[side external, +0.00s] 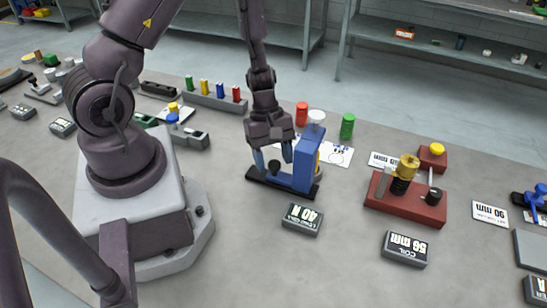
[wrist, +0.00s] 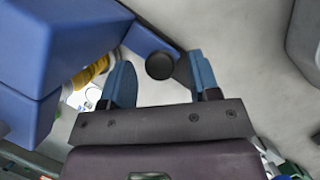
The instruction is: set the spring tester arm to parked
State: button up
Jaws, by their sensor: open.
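The spring tester appears to be the blue upright block (side external: 309,158) on a black base (side external: 270,180) in the middle of the bench. A round black knob (side external: 274,167) sits low beside the block's left side. My gripper (side external: 273,157) is open above the black base, its blue fingers on either side of the knob. In the wrist view the knob (wrist: 159,65) lies between the spread fingertips, with a gap at the left finger and less room at the right. I cannot tell whether either finger touches.
A "40 N" box (side external: 302,219) stands in front. A red base (side external: 405,205) with a brass coil stands to the right, near a "56 mm" box (side external: 405,249). Red (side external: 302,113) and green (side external: 347,126) cylinders stand behind.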

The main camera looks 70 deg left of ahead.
jog(key=shift+f, duration=0.2)
grip_shut()
jog(key=s+a, duration=0.7)
jog(key=shift+s+a, duration=0.25)
jog(key=shift+s, duration=0.05)
grip_release()
jog(key=shift+d, duration=0.1)
jog(key=shift+w+r, duration=0.1)
jog(key=v, duration=1.2)
jog(key=shift+a+r, duration=0.25)
jog(key=shift+r, duration=0.1)
